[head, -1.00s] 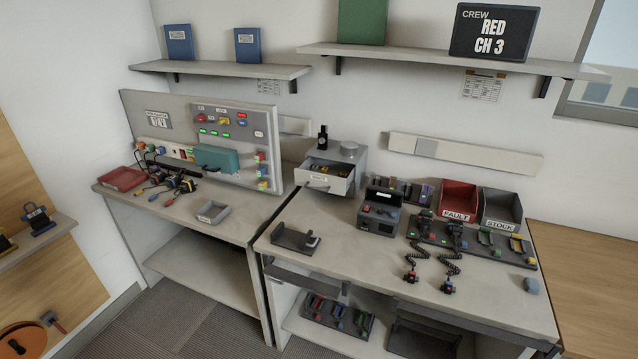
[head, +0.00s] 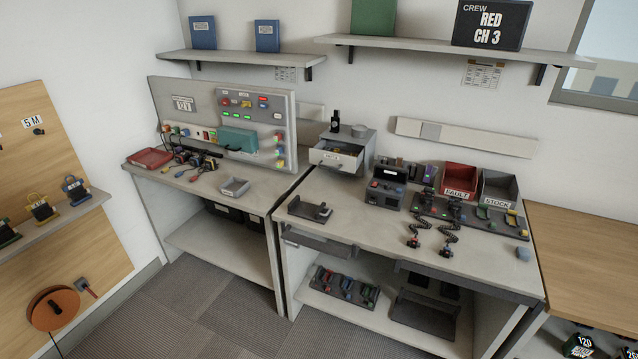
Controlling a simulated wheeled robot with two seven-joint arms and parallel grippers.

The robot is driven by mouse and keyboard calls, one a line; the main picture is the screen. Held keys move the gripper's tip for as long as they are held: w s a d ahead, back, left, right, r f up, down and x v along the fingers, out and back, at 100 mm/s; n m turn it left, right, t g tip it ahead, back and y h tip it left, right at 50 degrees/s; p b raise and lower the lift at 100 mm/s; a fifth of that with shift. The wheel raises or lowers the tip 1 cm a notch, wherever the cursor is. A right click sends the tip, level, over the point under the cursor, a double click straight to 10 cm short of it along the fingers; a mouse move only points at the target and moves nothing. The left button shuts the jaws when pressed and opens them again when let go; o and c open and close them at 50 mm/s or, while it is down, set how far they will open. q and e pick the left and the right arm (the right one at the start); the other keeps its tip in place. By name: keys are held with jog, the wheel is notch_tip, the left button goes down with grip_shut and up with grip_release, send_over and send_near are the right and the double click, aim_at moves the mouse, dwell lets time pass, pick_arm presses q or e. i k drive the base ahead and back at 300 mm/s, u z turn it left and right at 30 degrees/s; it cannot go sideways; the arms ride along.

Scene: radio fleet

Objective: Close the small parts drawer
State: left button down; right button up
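The small parts drawer (head: 336,158) is a light grey drawer with a label and handle on its front. It is pulled out of a small grey cabinet (head: 362,147) at the back left of the right-hand workbench. Small yellowish and dark items show inside the open drawer. A dark bottle and a round grey tin stand on top of the cabinet. Neither of my grippers is in the head view.
The right workbench (head: 375,236) carries a dark charger unit (head: 386,188), a red FAULT bin (head: 458,181), a grey STOCK bin (head: 497,189) and coiled-cord microphones. A dark holder (head: 310,210) sits near its front left. Carpeted floor (head: 200,315) is open before the left bench.

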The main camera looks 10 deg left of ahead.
aim_at(342, 161)
jog(key=z, duration=0.55)
jog(key=i, duration=0.95)
